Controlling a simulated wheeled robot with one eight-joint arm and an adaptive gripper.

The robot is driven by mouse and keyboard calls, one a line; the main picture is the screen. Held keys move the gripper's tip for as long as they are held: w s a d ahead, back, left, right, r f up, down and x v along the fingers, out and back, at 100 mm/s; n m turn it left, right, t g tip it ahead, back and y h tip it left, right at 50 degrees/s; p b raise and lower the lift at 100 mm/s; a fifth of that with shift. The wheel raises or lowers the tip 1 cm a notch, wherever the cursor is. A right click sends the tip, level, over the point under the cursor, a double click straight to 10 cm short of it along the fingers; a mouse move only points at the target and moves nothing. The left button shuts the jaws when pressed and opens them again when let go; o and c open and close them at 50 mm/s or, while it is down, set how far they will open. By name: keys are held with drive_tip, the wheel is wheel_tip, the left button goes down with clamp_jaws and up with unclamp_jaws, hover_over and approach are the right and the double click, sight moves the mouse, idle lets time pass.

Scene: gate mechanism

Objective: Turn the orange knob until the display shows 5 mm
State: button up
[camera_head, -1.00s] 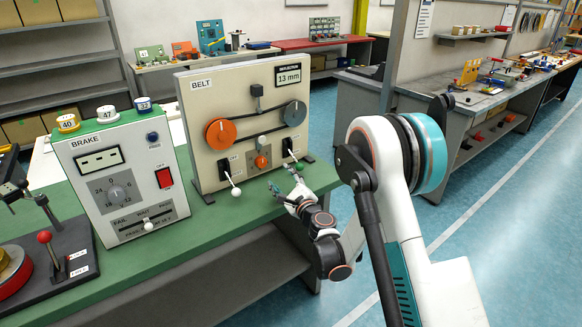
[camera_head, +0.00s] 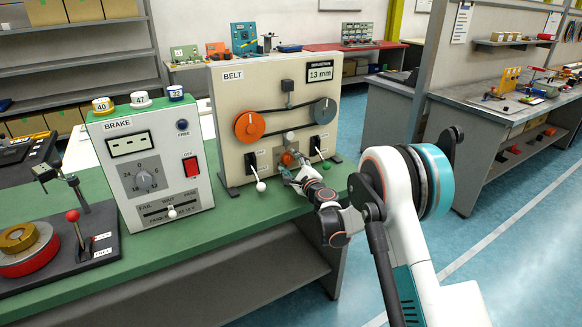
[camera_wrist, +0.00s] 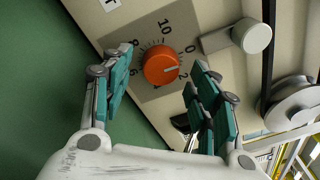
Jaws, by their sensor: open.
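The small orange knob (camera_wrist: 161,67) sits on a grey numbered dial plate of the BELT panel. Its white mark points between 0 and 2. In the head view the knob (camera_head: 287,159) is partly hidden by my gripper. The display (camera_head: 320,74) at the panel's top right reads 13 mm. My gripper (camera_wrist: 162,60) is open, with one teal finger on each side of the knob in the wrist view. A gap shows between each finger and the knob, and I cannot tell the remaining depth. In the head view my gripper (camera_head: 293,170) is at the panel's lower middle.
A larger orange pulley (camera_head: 250,126) and a grey pulley (camera_head: 323,111) carry a belt above the knob. White-tipped levers flank the knob, one at lower left (camera_head: 261,186). A grey cylinder (camera_wrist: 251,36) sticks out close by. The BRAKE box (camera_head: 150,168) stands to the left.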

drive_tip(key=shift+w+a, duration=0.25)
drive_tip(key=shift+w, duration=0.2)
drive_tip(key=c, duration=1.1)
